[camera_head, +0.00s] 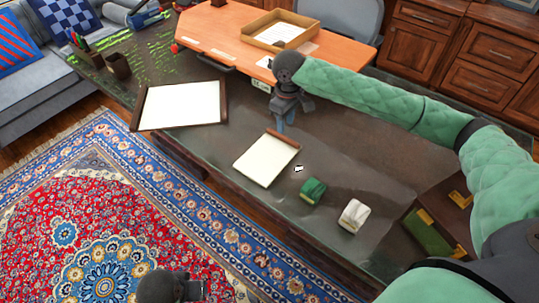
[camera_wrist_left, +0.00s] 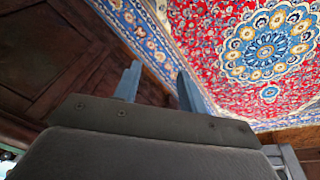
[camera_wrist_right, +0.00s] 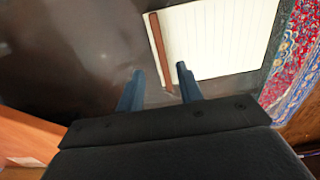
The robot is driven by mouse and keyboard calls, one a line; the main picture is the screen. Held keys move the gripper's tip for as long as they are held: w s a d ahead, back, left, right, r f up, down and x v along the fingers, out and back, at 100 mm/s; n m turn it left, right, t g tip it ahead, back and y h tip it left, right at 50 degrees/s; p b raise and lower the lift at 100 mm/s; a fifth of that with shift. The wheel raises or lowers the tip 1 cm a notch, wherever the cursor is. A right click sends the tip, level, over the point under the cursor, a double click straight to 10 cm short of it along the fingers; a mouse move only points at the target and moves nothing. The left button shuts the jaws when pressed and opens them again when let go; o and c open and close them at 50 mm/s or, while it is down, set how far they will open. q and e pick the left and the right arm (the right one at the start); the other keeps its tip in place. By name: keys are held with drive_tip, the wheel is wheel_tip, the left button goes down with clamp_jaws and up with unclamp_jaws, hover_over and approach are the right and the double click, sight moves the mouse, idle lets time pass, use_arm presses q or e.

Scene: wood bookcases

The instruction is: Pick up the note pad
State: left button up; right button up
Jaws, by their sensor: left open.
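The note pad (camera_head: 263,161), white with a brown strip along one edge, lies flat on the dark desk. In the right wrist view its lined page (camera_wrist_right: 220,38) and brown strip show beyond my fingertips. My right gripper (camera_head: 283,122) is above the desk, behind the pad in the head view. Its fingers (camera_wrist_right: 160,70) are apart with nothing between them. My left gripper shows only in part at the bottom of the head view, over the rug. In the left wrist view its fingers (camera_wrist_left: 159,72) are apart and empty.
A larger white sheet with brown end bars (camera_head: 180,105) lies left of the pad. An orange desk section (camera_head: 230,30) holds a tray (camera_head: 258,42). A patterned rug (camera_head: 100,215) covers the floor.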

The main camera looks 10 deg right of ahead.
sight(285, 137)
drive_tip(key=f, duration=0.1)
drive_tip(key=f+p, duration=0.1)
drive_tip(key=f, duration=0.3)
drive_tip(key=shift+s+f, duration=0.1)
drive_tip(key=shift+s, duration=0.15)
drive_tip(key=shift+f, duration=0.3)
use_arm(q)
drive_tip(key=shift+s+a+r, duration=0.2)
drive_tip(key=shift+a+r, duration=0.25)
drive_tip(key=shift+a, duration=0.25)
use_arm(e)
clamp_jaws()
